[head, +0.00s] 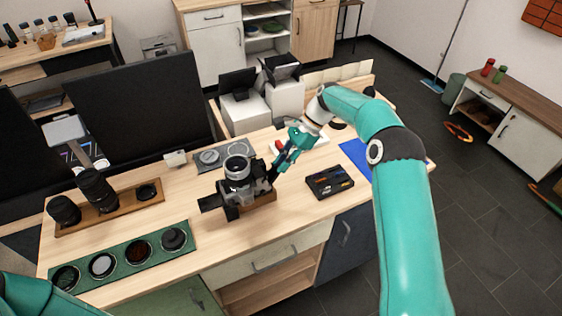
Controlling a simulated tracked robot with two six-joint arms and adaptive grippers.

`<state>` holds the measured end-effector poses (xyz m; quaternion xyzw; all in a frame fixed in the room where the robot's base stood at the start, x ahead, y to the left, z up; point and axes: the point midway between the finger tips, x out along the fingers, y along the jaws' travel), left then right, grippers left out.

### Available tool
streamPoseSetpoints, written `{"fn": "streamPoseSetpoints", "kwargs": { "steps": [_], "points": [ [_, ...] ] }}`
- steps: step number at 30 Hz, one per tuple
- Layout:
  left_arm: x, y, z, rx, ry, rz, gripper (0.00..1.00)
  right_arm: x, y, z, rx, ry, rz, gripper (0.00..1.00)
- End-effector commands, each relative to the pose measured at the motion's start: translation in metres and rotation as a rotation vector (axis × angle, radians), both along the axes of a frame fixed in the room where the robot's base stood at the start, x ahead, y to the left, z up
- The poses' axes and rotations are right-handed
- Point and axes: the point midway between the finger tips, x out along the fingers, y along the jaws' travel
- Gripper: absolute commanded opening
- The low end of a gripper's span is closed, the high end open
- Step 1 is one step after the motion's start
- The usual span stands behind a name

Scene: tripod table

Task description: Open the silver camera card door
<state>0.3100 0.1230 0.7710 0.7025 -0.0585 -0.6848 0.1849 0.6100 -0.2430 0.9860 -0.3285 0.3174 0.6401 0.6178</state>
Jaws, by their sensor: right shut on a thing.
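The silver camera (236,168) sits on a small wooden block on the table, its lens pointing up. A dark flat piece (209,203) sticks out from its left side. My right gripper (272,177) reaches in from the upper right. It is shut at the camera's right side, on what looks like the card door there; the fingers hide most of it, and I cannot tell how far the door stands open. Part of my left arm shows at the lower left corner, but its gripper is out of view.
A green tray (122,274) with several round filters lies front left. Behind it, a wooden tray (124,207) holds dark lenses. A black case (330,182) lies right of the camera, near a blue mat (357,155). A grey round-topped device (211,157) lies behind. Bare tabletop is in front.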

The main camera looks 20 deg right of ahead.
Motion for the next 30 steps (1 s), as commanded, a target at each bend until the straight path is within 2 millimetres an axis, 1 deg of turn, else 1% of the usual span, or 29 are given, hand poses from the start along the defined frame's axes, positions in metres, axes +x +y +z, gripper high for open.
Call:
{"fn": "streamPoseSetpoints", "kwargs": {
  "steps": [2, 3, 7, 8, 16, 20, 23, 30],
  "points": [
    [0.000, 0.000, 0.000, 0.000, 0.000, 0.000, 0.40, 0.001, -0.002, 0.001, -0.004, -0.005, -0.003, 0.00],
    [0.000, 0.000, 0.000, 0.000, 0.000, 0.000, 0.40, 0.001, -0.002, 0.001, -0.004, -0.005, -0.003, 0.18],
    [0.000, 0.000, 0.000, 0.000, 0.000, 0.000, 0.40, 0.001, -0.001, 0.001, -0.004, -0.004, -0.003, 0.39],
    [0.000, 0.000, 0.000, 0.000, 0.000, 0.000, 0.40, 0.001, -0.001, 0.001, -0.004, -0.003, -0.002, 0.42],
    [0.000, 0.000, 0.000, 0.000, 0.000, 0.000, 0.40, 0.000, -0.001, 0.000, -0.003, -0.002, -0.001, 0.42],
    [0.000, 0.000, 0.001, 0.000, 0.000, 0.000, 0.40, 0.001, -0.005, 0.006, -0.003, -0.003, -0.003, 0.42],
    [0.000, 0.000, 0.001, 0.000, 0.000, 0.000, 0.40, 0.002, -0.012, 0.015, -0.004, -0.004, -0.004, 0.42],
    [0.000, 0.000, 0.000, 0.000, 0.000, 0.000, 0.40, 0.003, -0.034, 0.045, -0.005, -0.004, -0.003, 0.42]
  ]
}}
